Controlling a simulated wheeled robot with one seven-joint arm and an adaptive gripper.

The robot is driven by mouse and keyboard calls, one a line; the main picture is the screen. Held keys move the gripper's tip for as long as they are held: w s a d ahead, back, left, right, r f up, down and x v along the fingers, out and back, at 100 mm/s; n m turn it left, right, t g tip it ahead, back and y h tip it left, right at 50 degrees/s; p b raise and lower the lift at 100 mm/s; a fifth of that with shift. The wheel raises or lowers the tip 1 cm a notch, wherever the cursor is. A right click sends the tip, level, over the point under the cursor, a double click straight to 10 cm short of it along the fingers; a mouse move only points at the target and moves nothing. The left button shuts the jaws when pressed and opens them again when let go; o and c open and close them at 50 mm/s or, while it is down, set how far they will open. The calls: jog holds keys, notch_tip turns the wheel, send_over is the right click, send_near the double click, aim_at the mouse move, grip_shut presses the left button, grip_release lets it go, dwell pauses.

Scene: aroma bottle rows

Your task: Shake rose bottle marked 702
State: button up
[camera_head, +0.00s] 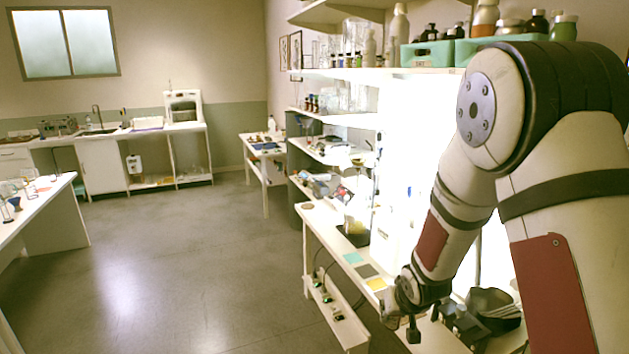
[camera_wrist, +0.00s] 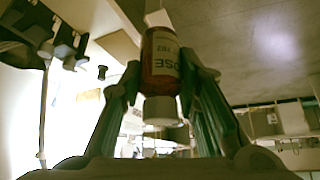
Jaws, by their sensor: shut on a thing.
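A bottle with red-orange contents (camera_wrist: 161,62) is held in my gripper (camera_wrist: 160,80) in the wrist view. Its white label shows part of the word ROSE and a small number too blurred to read surely. White parts show at both of its ends. The two green-grey fingers are closed against its sides, one on each side. The bottle is clear of any surface in that view. In the head view my arm reaches down beside the right-hand bench (camera_head: 318,233), and the bottle cannot be made out there.
Coloured squares, one of them teal (camera_head: 353,258), lie on the bench. A black bowl-like thing (camera_head: 492,303) is near my wrist. Shelves above hold glassware and a teal crate (camera_head: 427,54). The floor (camera_head: 190,250) to the left is open.

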jog(key=shift+r+p, duration=0.95)
jog(key=shift+r, duration=1.95)
